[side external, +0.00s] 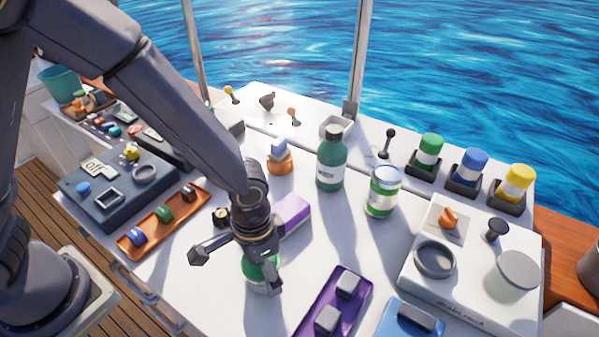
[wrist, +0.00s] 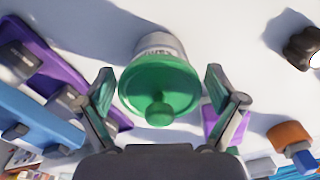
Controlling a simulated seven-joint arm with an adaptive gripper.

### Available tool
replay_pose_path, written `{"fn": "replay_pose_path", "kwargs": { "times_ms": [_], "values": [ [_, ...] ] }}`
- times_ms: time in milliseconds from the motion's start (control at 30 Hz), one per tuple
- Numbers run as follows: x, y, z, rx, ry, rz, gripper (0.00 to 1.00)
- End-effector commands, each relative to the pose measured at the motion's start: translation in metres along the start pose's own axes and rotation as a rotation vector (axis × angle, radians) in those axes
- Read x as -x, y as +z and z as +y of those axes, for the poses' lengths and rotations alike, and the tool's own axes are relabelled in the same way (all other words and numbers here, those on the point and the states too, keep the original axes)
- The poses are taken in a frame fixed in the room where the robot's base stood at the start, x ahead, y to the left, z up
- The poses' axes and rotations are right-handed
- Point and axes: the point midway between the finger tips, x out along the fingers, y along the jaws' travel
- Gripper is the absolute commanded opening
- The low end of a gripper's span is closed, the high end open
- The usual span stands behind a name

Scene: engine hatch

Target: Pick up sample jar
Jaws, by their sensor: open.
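A jar with a green knobbed lid (wrist: 160,85) and a pale labelled body is centred in the wrist view; its label is not readable. In the side view the same jar (side external: 264,285) stands on the white table, partly hidden by my gripper (side external: 261,262). My gripper is open above it. In the wrist view the fingers sit on either side of the lid, with a gap showing at each side. I cannot tell for certain that this is the sample jar.
A purple block (side external: 292,212) lies close behind the gripper. A purple tray (side external: 335,308) and a blue tray (side external: 408,320) are to the right. A green bottle (side external: 331,160) and a green-white can (side external: 383,192) stand behind. An orange tray (side external: 163,222) lies left.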

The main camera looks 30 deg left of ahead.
Motion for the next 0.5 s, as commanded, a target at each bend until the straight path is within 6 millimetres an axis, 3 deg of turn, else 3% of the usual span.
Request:
{"fn": "replay_pose_path", "kwargs": {
  "times_ms": [100, 333, 500],
  "values": [
    [-0.0101, 0.0003, 0.0000, -0.001, 0.000, -0.001, 0.94],
    [-0.0110, -0.0001, 0.0002, -0.001, 0.000, 0.001, 0.94],
    [-0.0107, -0.0002, 0.0002, -0.001, 0.000, 0.001, 0.76]
  ]
}}
